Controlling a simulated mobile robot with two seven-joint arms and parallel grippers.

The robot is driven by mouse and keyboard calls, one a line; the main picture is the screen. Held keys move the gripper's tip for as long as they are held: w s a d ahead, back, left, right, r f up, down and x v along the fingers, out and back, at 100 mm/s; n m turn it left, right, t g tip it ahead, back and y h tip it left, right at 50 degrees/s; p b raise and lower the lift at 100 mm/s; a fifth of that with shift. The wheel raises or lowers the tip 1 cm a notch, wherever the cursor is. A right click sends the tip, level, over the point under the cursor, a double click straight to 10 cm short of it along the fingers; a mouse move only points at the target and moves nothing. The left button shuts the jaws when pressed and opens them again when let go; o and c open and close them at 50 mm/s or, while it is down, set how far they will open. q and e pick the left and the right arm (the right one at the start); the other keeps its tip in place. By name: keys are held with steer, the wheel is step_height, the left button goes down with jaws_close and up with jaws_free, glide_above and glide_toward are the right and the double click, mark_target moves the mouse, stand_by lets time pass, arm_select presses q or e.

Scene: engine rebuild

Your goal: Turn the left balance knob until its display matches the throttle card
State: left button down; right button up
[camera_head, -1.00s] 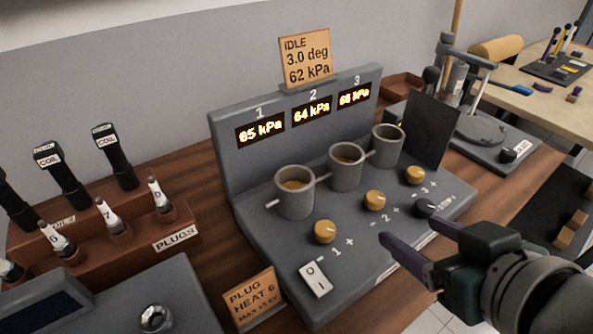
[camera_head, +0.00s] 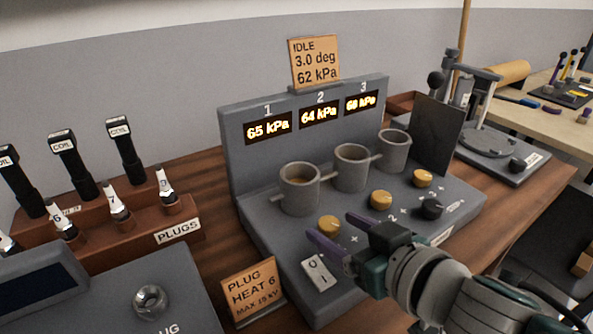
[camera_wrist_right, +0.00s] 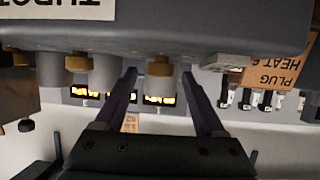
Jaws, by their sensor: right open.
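The left balance knob (camera_head: 329,225) is a yellow knob below the first cup on the grey throttle console (camera_head: 400,262). Its display (camera_head: 268,126), under the number 1, reads 65 kPa. The throttle card (camera_head: 315,62) above reads IDLE, 3.0 deg, 62 kPa. My right gripper (camera_head: 332,229) is open, with its purple fingers near the left knob, one to each side in the picture. In the right wrist view a yellow knob (camera_wrist_right: 160,66) shows between the spread fingers (camera_wrist_right: 160,77); contact cannot be made out. My left gripper is not in view.
The middle knob (camera_head: 381,199) and right knob (camera_head: 422,178) sit along the console, with a black knob (camera_head: 432,208) nearby. A white switch (camera_head: 319,273) and the plug heat card (camera_head: 252,293) are close to the gripper. Three cups stand behind the knobs.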

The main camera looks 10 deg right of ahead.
steer(key=shift+w+a+f, duration=0.1)
steer(key=shift+w, duration=0.1)
jaws_close()
stand_by(0.6)
